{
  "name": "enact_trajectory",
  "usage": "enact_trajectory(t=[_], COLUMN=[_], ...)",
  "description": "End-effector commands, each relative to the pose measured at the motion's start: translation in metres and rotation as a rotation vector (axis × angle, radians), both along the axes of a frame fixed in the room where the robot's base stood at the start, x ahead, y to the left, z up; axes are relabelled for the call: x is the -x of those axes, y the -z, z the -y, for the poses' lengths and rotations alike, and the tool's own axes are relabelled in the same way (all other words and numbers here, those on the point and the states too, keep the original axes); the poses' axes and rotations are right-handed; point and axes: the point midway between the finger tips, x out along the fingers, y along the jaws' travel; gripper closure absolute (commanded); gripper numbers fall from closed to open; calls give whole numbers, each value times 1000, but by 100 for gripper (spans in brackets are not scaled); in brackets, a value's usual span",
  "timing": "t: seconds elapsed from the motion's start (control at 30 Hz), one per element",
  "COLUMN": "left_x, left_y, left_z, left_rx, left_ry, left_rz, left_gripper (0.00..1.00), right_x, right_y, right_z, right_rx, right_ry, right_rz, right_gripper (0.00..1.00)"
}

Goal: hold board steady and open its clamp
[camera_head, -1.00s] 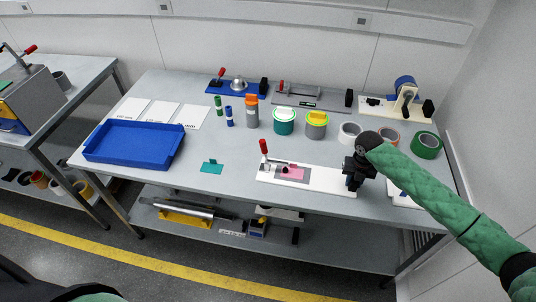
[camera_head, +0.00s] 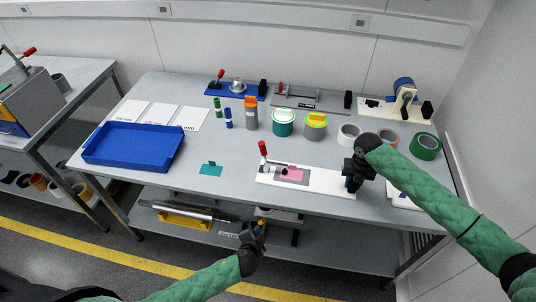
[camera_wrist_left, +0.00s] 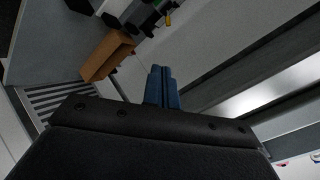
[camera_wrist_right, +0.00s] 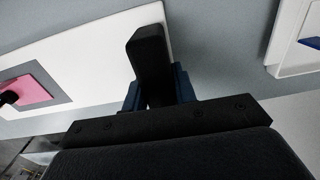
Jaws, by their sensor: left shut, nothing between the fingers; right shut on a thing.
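The white board (camera_head: 325,181) lies near the table's front edge, with a grey pad bearing a pink piece (camera_head: 294,174). Its clamp has a red handle (camera_head: 263,148) standing nearly upright at the left end. In the right wrist view, the clamp's black tip (camera_wrist_right: 8,97) is over the pink piece; I cannot tell if it touches. My right gripper (camera_head: 352,180) is shut on the black block (camera_wrist_right: 150,55) at the board's right end. My left gripper (camera_head: 254,236) is shut and empty, in front of the table's front edge; its blue fingers (camera_wrist_left: 161,85) are together.
A teal plate (camera_head: 210,169) lies left of the board, and a blue tray (camera_head: 133,146) further left. Cans, tape rolls and a green ring (camera_head: 425,146) stand behind and to the right. The table between the teal plate and the board is clear. A lower shelf holds parts.

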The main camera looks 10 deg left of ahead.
Motion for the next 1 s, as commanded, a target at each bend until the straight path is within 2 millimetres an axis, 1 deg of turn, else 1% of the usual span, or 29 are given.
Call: enact_trajectory(t=[0.03, 0.1, 0.37, 0.5, 0.7, 0.87, 1.0], left_x=[-1, -1, 2, 1, -5, -11, -18], left_y=[-13, -29, -84, -116, -147, -166, -187], left_z=[4, 11, 32, 51, 70, 81, 90], left_rx=[-4, -6, -13, -14, -30, -48, -74], left_ry=[13, 28, 76, 102, 128, 142, 151], left_rz=[24, 56, 158, 217, 277, 314, 355], left_gripper=[100, 100, 100, 100, 100, 100, 100], right_x=[1, 1, 1, 1, 2, 2, 2], right_y=[2, 2, 3, 3, 3, 3, 3], right_z=[0, 0, 0, 0, 0, 0, 0], right_rx=[1, 1, 1, 1, 1, 1, 1], right_ry=[-1, -1, -1, -1, -1, -1, -1], right_rz=[-3, -3, -3, -3, -3, -4, -4], right_gripper=[100, 100, 100, 100, 100, 100, 100])
